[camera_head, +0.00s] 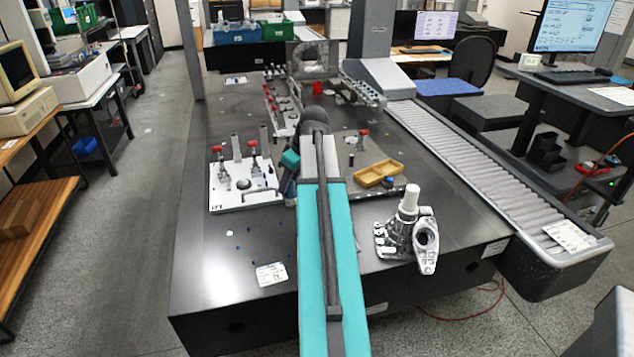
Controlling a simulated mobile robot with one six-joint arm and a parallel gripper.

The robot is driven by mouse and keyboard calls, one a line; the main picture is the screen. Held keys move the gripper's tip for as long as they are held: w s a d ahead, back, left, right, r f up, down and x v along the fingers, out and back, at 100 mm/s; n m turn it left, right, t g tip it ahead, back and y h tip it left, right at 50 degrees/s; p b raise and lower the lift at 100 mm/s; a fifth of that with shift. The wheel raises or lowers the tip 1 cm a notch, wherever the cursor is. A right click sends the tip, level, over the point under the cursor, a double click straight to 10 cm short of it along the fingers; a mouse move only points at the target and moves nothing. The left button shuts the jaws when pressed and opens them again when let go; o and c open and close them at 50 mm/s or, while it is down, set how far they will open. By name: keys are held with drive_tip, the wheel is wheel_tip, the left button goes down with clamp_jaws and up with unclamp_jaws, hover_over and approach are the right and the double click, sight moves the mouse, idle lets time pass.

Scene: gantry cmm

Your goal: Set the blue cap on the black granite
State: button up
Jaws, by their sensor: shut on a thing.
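The black granite (215,285) is the broad dark table top in the middle of the view. A small blue round piece (388,182) sits by the front edge of the yellow tray (378,173); I cannot tell whether it is the blue cap. My arm reaches forward over the granite, and its wrist bends down at the left of the arm, beside the white fixture plate (243,188). My gripper's fingers and anything between them are hidden behind my arm.
A metal casting with a white cylinder (408,205) stands at the right front. Red-knobbed clamps (253,150) rise from the white plate. A label (271,274) lies at the front left, where the granite is mostly clear. A roller conveyor (480,175) runs along the right side.

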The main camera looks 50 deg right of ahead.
drive_tip(key=w+a+r, duration=0.1)
drive_tip(key=w+a, duration=0.5)
drive_tip(key=a, duration=0.5)
drive_tip(key=w+a+r, duration=0.2)
drive_tip(key=w+a, duration=0.4)
drive_tip(key=a, duration=0.5)
drive_tip(key=w+a+r, duration=0.1)
drive_tip(key=a, duration=1.1)
drive_tip(key=w+a+r+m, duration=0.1)
drive_tip(key=a, duration=1.1)
drive_tip(key=shift+w+r, duration=0.25)
drive_tip(key=shift+w, duration=0.15)
drive_tip(key=shift+d, duration=0.15)
